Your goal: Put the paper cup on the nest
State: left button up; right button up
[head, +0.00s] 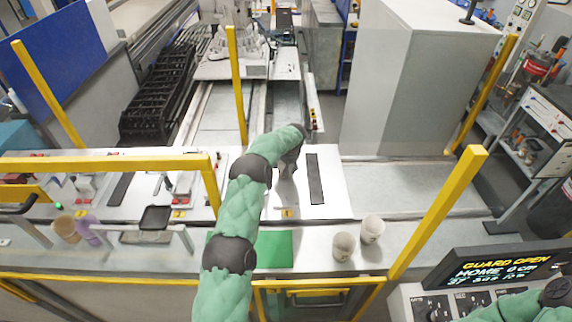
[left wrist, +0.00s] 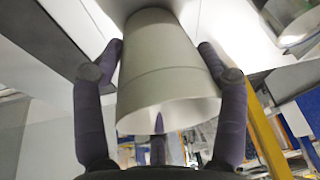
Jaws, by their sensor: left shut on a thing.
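In the left wrist view a plain pale grey-white paper cup (left wrist: 160,70) is between the dark fingers of my left gripper (left wrist: 160,52), its open mouth towards the camera. The fingers are shut on its sides. In the head view my green left arm reaches forward to the left gripper (head: 288,172), over the white plate (head: 330,200) with a black strip. The arm and hand mostly hide the cup there. I cannot make out a nest clearly, nor whether the cup touches a surface. My right gripper is out of view; only part of that arm shows at lower right.
Two other cups (head: 343,246) stand on the front ledge, right of a green mat (head: 274,250). Yellow guard posts (head: 440,210) and rails (head: 110,163) surround the bench. A control panel (head: 510,275) reading "GUARD OPEN" is at lower right. The grey bed (head: 405,188) is clear.

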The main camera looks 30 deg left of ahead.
pick_arm(q)
jog(key=shift+f, duration=0.1)
jog(key=o, duration=0.8)
jog(key=v, duration=1.2)
